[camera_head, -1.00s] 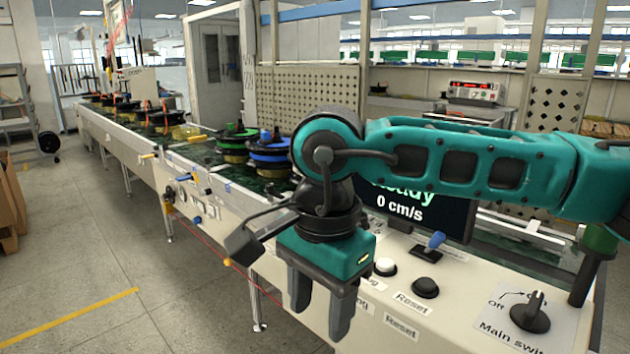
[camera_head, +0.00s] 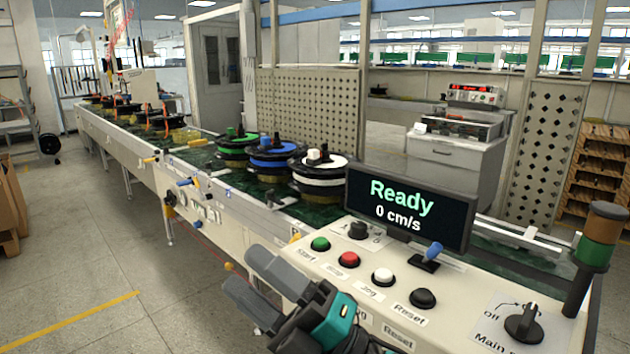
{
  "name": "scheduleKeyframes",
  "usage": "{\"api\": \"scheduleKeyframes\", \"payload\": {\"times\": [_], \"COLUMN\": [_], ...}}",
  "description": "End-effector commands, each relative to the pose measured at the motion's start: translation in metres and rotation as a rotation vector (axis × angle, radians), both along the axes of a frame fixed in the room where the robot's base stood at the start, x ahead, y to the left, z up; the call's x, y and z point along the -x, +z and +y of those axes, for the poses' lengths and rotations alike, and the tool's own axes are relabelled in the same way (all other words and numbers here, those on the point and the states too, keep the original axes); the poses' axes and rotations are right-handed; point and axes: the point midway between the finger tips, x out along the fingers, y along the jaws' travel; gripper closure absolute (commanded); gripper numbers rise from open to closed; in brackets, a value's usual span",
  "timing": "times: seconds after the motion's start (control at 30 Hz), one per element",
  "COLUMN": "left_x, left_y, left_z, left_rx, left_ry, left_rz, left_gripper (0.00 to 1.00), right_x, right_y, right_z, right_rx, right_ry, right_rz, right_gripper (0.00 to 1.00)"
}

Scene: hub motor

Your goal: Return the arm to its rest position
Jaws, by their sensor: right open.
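My right gripper (camera_head: 252,282) is at the lower middle of the head view, in front of the near side of the control panel (camera_head: 455,308). Its two dark fingers are spread, point up and left, and hold nothing. A teal piece of my right arm shows at the bottom edge; the rest of the arm is out of frame. My left gripper does not show.
A screen (camera_head: 410,208) reads "Ready, 0 cm/s". Hub motors (camera_head: 318,178) stand on the conveyor.

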Motion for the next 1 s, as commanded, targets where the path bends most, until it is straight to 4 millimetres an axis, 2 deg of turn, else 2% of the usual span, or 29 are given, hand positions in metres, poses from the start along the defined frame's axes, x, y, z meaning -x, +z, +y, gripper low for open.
{"api": "scheduleKeyframes", "payload": {"times": [0.03, 0.13, 0.27, 0.3, 0.37, 0.4, 0.5, 0.6, 0.7, 0.8, 1.0], "left_x": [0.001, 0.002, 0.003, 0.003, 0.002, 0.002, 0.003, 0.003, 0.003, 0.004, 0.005], "left_y": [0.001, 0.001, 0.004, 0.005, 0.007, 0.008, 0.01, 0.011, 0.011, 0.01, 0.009], "left_z": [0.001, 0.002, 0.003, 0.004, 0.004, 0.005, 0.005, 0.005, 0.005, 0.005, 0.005], "left_rx": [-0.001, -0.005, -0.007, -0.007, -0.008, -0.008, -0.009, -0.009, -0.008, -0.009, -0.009], "left_ry": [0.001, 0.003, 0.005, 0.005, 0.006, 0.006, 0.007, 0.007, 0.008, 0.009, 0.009], "left_rz": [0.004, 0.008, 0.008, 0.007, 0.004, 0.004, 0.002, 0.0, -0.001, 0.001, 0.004], "left_gripper": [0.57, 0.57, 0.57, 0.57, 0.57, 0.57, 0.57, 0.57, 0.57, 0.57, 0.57], "right_x": [-0.013, -0.033, -0.039, -0.034, -0.023, -0.012, 0.021, 0.055, 0.082, 0.096, 0.101], "right_y": [-0.02, -0.067, -0.145, -0.17, -0.208, -0.233, -0.286, -0.324, -0.347, -0.359, -0.363], "right_z": [-0.017, -0.053, -0.105, -0.121, -0.145, -0.159, -0.192, -0.217, -0.233, -0.24, -0.243], "right_rx": [-0.047, -0.139, -0.26, -0.298, -0.352, -0.388, -0.468, -0.533, -0.577, -0.602, -0.61], "right_ry": [-0.049, -0.147, -0.282, -0.324, -0.388, -0.429, -0.527, -0.61, -0.668, -0.699, -0.709], "right_rz": [0.158, 0.46, 0.848, 0.965, 1.131, 1.234, 1.464, 1.635, 1.747, 1.806, 1.824], "right_gripper": [0.48, 0.48, 0.48, 0.48, 0.48, 0.48, 0.48, 0.48, 0.48, 0.48, 0.48]}}
